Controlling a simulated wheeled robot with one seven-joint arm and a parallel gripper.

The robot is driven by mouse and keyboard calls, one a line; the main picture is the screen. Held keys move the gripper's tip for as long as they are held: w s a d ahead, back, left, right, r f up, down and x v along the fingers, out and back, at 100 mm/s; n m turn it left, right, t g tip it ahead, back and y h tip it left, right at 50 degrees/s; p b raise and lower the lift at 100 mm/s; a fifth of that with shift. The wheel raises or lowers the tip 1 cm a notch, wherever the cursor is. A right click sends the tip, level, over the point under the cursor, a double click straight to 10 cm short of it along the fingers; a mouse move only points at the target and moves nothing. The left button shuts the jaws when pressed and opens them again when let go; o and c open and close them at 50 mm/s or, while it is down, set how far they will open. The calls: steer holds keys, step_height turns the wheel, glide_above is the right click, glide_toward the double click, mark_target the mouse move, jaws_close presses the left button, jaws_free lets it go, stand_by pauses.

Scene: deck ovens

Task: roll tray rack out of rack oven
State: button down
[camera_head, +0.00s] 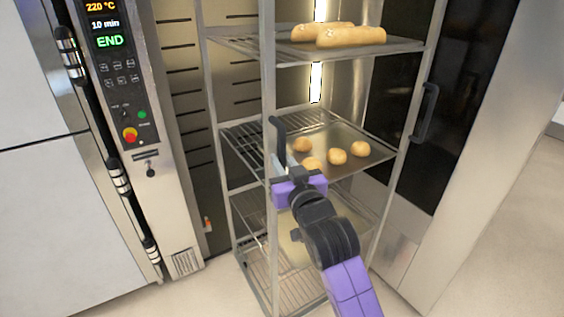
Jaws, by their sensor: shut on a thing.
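The tray rack (268,90) is a tall metal frame with wire shelves, standing upright in the mouth of the rack oven (180,110). Its top visible shelf bears long loaves (350,38). A tray (365,145) below bears several round rolls (337,156). My gripper and arm hide part of the lower shelves.
The oven's control panel (118,70) at the left reads 220 °C, 10 min and END. The open oven door (460,100), with a dark window and handle (425,112), stands at the right. Pale floor (500,260) is clear at the lower right.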

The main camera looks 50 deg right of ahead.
steer(key=shift+s+a, duration=0.1)
steer(key=shift+s, duration=0.35)
steer(key=c, duration=1.3)
jaws_free()
steer(key=shift+c, duration=0.2)
steer(key=shift+a, duration=0.1)
steer(key=b+v, duration=0.2)
steer(key=v, duration=0.5)
steer(key=shift+s+a, duration=0.15)
steer(key=shift+s, duration=0.2)
